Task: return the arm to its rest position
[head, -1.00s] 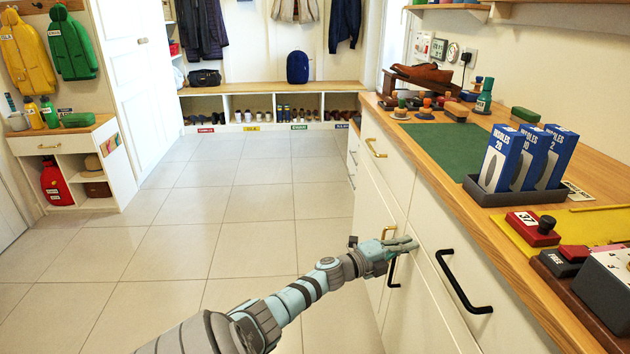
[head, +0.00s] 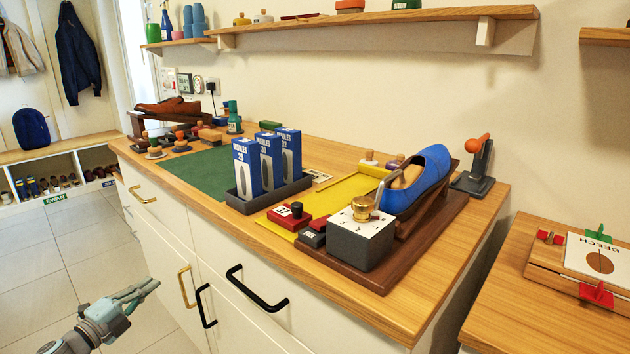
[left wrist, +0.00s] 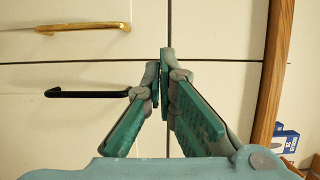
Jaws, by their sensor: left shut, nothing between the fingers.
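My left gripper (head: 143,290) shows at the lower left of the head view, in front of the white cabinet (head: 162,240). Its fingers are together and hold nothing. In the left wrist view the green-padded fingers (left wrist: 165,75) meet at the tips, facing the cabinet front. A black handle (left wrist: 88,92) is left of them there, and a brass handle (left wrist: 83,27) is above it. The fingers appear apart from both handles. My right gripper is not in view.
The wooden counter (head: 400,300) holds a tray of insole boxes (head: 268,163), a blue shoe on a stand (head: 425,180) and a grey block (head: 360,240). A large black handle (head: 257,290) sticks out from the cabinet. The tiled floor (head: 95,250) at left is clear.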

